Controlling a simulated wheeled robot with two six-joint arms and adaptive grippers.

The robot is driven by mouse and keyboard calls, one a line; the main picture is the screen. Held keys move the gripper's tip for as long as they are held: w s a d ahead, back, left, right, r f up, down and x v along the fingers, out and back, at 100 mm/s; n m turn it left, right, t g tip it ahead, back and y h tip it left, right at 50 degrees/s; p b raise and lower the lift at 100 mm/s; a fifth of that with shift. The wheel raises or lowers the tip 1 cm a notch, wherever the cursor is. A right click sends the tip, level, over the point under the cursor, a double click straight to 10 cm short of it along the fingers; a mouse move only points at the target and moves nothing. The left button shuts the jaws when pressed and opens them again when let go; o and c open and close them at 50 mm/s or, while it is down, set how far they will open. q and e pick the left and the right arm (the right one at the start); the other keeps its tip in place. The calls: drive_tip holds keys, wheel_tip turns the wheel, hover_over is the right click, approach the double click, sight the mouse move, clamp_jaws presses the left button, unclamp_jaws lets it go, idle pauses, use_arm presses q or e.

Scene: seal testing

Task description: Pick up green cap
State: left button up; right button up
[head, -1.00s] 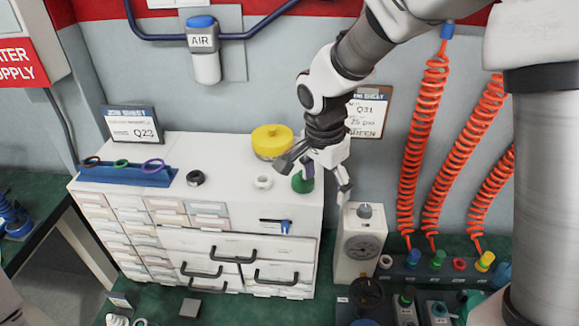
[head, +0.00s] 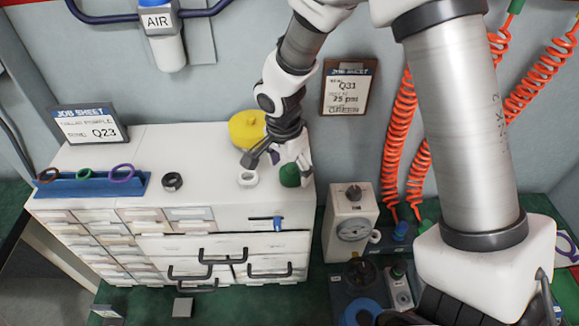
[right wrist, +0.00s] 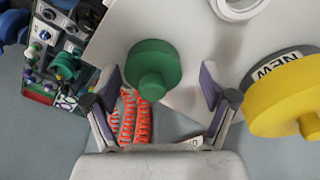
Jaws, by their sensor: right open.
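In the right wrist view the green cap (right wrist: 153,64) shows as a round top with a narrower stem, ahead of the gap between the fingertips. My right gripper (head: 277,168) is open, with its fingers spread on either side of the cap in the head view. In the right wrist view the open fingers (right wrist: 160,86) hold nothing, and I cannot tell whether they touch the cap. My left gripper is not in view.
A yellow cap (head: 247,128) stands behind and left of the gripper; it is close by the right finger in the wrist view (right wrist: 285,105). A white ring (head: 247,178) and a black ring (head: 172,181) lie left. A gauge box (head: 352,225) stands right of the cabinet.

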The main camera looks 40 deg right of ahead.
drive_tip(key=shift+s+r, duration=0.2)
drive_tip(key=shift+s, duration=0.15)
drive_tip(key=c, duration=0.4)
drive_tip(key=shift+s+r, duration=0.15)
drive_tip(key=shift+s, duration=0.05)
drive_tip(key=c, duration=0.5)
drive_tip(key=shift+w, duration=0.2)
